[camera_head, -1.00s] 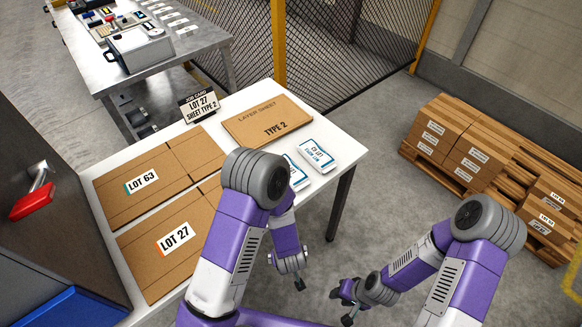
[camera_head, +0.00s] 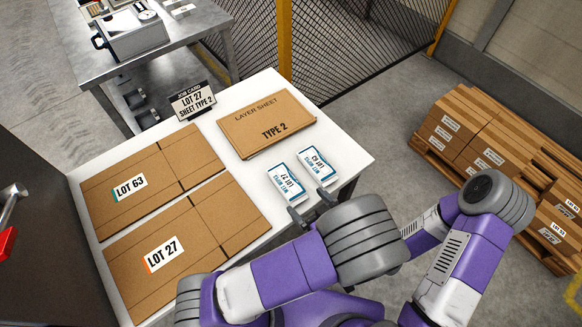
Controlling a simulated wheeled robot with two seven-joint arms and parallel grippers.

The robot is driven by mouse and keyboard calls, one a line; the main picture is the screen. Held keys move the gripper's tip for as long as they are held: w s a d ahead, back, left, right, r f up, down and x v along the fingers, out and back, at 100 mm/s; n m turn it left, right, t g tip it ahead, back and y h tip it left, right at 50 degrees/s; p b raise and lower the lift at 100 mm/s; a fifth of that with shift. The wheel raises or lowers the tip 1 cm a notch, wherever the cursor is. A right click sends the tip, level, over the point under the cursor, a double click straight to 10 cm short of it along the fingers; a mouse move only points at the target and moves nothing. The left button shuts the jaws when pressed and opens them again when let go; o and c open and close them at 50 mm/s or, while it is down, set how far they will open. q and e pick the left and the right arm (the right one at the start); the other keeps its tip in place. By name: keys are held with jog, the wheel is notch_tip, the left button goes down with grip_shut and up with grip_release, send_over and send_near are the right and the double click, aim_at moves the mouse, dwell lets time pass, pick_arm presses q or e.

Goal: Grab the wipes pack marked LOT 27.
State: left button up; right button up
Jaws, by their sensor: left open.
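The wipes pack marked LOT 27 (camera_head: 284,185) is white and blue and lies flat on the white table (camera_head: 352,160) near its right edge. A similar pack marked LOT 63 (camera_head: 316,167) lies just right of it. My left gripper (camera_head: 312,206) is open, its two fingertips at the near ends of the packs, one below the LOT 27 pack and the other below the LOT 63 pack. Nothing is seen between the fingers. My left forearm hides the gripper's rear part. My right arm is at the lower right, and its gripper does not show.
Flat cartons marked LOT 63 (camera_head: 151,176) and LOT 27 (camera_head: 185,238) cover the table's left side. A layer sheet (camera_head: 264,122) and a job card (camera_head: 193,101) reading LOT 27 are behind. A pallet of cartons (camera_head: 478,140) stands at the right.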

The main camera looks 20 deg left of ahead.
aim_at(296, 193)
pick_arm(q)
jog(key=b+x, duration=0.1)
jog(key=x, duration=0.2)
jog(key=b+x, duration=0.1)
jog(key=x, duration=0.3)
jog(key=shift+s+a+r, duration=0.15)
jog(key=shift+s+a, duration=0.1)
jog(key=shift+c, duration=0.3)
jog(key=c, duration=1)
jog(key=shift+r, duration=0.1)
